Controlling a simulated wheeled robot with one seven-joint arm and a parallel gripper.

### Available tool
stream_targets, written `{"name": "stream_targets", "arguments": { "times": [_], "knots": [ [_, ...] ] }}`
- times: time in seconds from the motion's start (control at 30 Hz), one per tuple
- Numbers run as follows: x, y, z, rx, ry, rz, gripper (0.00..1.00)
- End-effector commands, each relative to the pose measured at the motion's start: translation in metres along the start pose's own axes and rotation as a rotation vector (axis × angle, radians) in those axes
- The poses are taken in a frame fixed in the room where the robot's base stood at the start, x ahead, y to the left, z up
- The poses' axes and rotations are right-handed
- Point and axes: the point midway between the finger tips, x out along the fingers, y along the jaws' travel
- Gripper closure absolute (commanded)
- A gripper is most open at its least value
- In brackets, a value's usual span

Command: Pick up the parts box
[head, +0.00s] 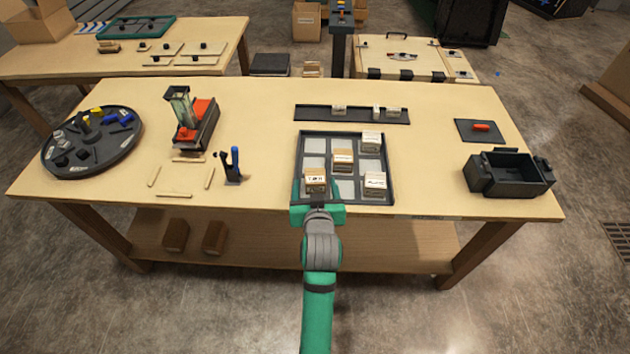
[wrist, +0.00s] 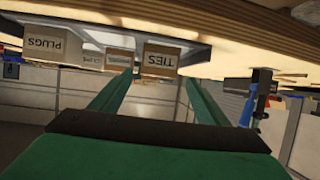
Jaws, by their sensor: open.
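Several small cardboard boxes with white labels stand in a dark grid tray (head: 391,170) on the workbench. The TIES box (head: 315,181) is at the tray's front left; it also shows in the upside-down wrist view (wrist: 160,60). The PLUGS box (head: 374,185) is at the front right, and it shows in the wrist view too (wrist: 52,50). Another box (head: 343,160) is mid-tray and one (head: 371,141) at the back right. My gripper (wrist: 158,78) is open and empty, its fingers pointing at the TIES box, apart from it. The picture does not say which is the parts box.
A narrow dark rack (head: 352,116) with small boxes lies behind the tray. A black open bin (head: 508,174) with handles stands at right. A blue-handled tool (head: 234,166), a red-and-black fixture (head: 195,125) and a round turntable (head: 92,142) are at left.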

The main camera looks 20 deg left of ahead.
Motion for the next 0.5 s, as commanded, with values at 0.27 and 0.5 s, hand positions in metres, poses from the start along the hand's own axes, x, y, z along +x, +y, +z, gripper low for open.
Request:
{"name": "stream_targets", "arguments": {
  "times": [0.27,0.5],
  "knots": [
    [0.024,0.003,-0.001,0.002,0.0,0.004,0.31],
    [0.052,0.004,-0.001,0.003,0.0,0.005,0.31]
  ]
}}
